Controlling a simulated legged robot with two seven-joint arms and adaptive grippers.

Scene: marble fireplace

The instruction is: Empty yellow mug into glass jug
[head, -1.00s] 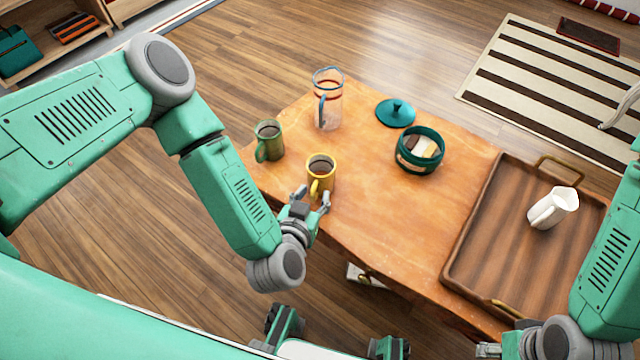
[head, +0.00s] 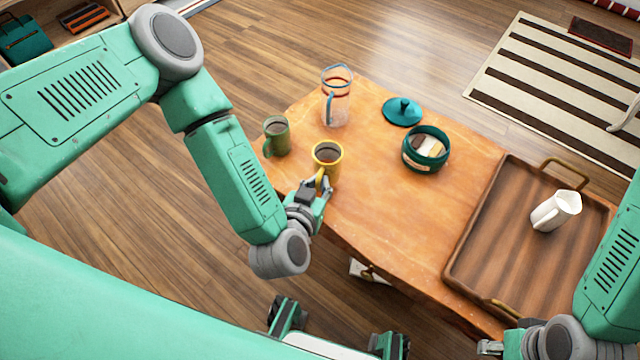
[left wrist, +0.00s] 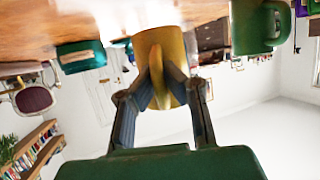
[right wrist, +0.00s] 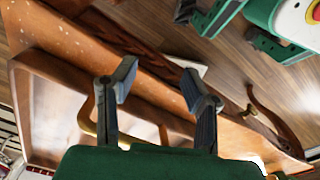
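The yellow mug (head: 318,160) is upright with dark liquid in it, near the table's front left edge. My left gripper (head: 321,188) is shut on its handle; in the left wrist view the fingertips (left wrist: 163,80) close on the handle of the yellow mug (left wrist: 150,45). I cannot tell if its base touches the table. The clear glass jug (head: 338,108), with red and blue bands and a blue handle, stands behind it and looks empty. My right gripper (right wrist: 158,88) is open and empty, low beside the tray at the right.
A green mug (head: 280,142) with dark liquid stands left of the yellow mug. A teal bowl (head: 426,160) and its lid (head: 402,112) are right of the jug. A wooden tray (head: 490,240) holds a white pitcher (head: 555,211). The table middle is clear.

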